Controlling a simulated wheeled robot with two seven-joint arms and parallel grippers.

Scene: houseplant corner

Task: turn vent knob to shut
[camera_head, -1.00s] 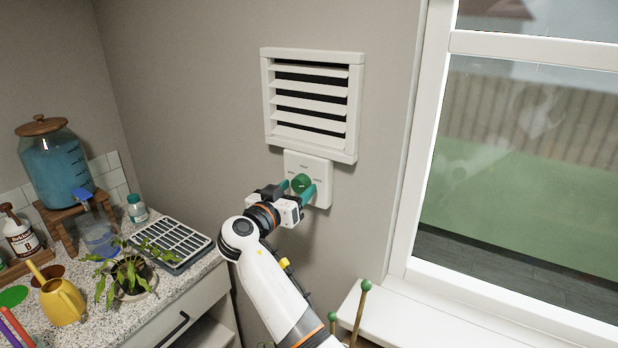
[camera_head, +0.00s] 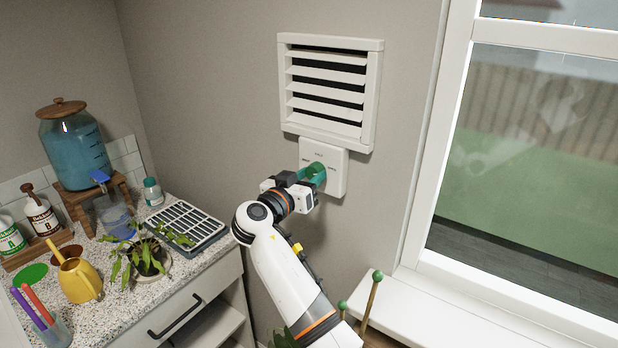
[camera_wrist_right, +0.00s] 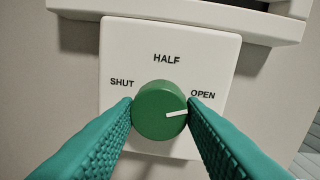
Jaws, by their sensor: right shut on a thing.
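The green vent knob (camera_wrist_right: 158,112) sits on a white plate (camera_wrist_right: 185,45) marked SHUT on the left, HALF at the top and OPEN on the right. Its white pointer line points right, a little below the OPEN label. My right gripper (camera_wrist_right: 160,108) is shut on the knob, one teal finger on each side. In the head view, the right gripper (camera_head: 312,177) hides most of the knob, and the plate (camera_head: 338,173) is below the vent (camera_head: 330,92). The vent's slats show dark gaps between them. My left gripper is not in view.
A window (camera_head: 540,140) with a white sill (camera_head: 440,312) is on the right. A counter (camera_head: 190,275) on the left holds a potted plant (camera_head: 148,258), a yellow watering can (camera_head: 80,280), a tray (camera_head: 176,232) and a blue dispenser (camera_head: 75,145). Green-tipped sticks (camera_head: 372,300) stand near the sill.

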